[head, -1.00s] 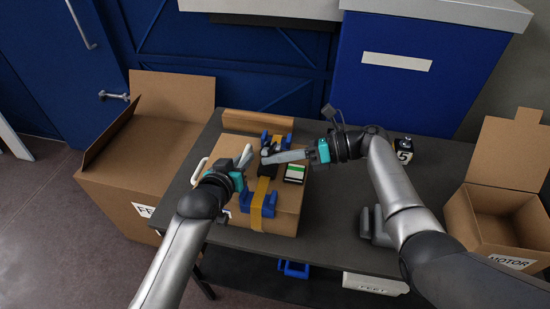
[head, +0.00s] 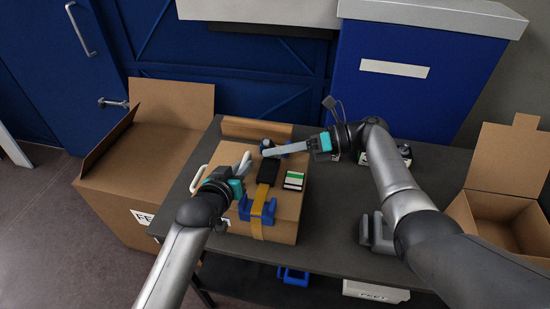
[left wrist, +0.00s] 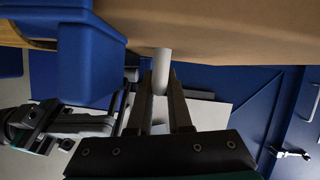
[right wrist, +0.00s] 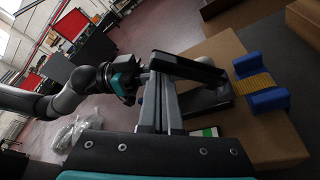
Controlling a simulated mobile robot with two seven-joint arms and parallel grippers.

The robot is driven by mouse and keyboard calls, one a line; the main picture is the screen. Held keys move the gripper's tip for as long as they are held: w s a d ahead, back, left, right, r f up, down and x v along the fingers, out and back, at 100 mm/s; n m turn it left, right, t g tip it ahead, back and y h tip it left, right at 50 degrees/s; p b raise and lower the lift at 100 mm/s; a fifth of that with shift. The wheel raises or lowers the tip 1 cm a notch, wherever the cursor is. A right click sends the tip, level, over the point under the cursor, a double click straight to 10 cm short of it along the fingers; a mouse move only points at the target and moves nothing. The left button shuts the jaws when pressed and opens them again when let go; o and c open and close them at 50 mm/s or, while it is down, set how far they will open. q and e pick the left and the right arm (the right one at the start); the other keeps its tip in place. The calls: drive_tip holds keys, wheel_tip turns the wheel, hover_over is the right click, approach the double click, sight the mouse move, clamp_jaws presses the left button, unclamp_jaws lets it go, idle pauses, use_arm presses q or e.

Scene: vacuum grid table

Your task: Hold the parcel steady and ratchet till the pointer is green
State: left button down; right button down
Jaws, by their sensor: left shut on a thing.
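The parcel (head: 284,222) is a brown cardboard box on the dark table, with an orange strap (head: 257,222) over it. Blue edge guards sit under the strap, the near one (head: 258,209) in plain view. The black ratchet (head: 268,172) is on top. Right of it is a gauge (head: 293,181) with a green and white face; its pointer is too small to read. My left gripper (left wrist: 160,82) is shut on a white handle (left wrist: 162,62) at the parcel's side. My right gripper (head: 275,152) appears shut on the black ratchet lever (right wrist: 190,66), raised above the parcel.
An open carton (head: 130,185) stands left of the table, and another (head: 490,215), lettered MOTOR earlier, stands right. A wooden-looking bar (head: 256,128) lies behind the parcel. Small items (head: 385,155) sit behind my right arm.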

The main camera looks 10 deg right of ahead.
drive_tip(key=shift+w+d+r, duration=0.2)
drive_tip(key=shift+w+r, duration=0.15)
drive_tip(key=shift+w, duration=0.3)
drive_tip(key=shift+w+d+r, duration=0.15)
drive_tip(key=shift+w+r, duration=0.2)
drive_tip(key=shift+w, duration=0.25)
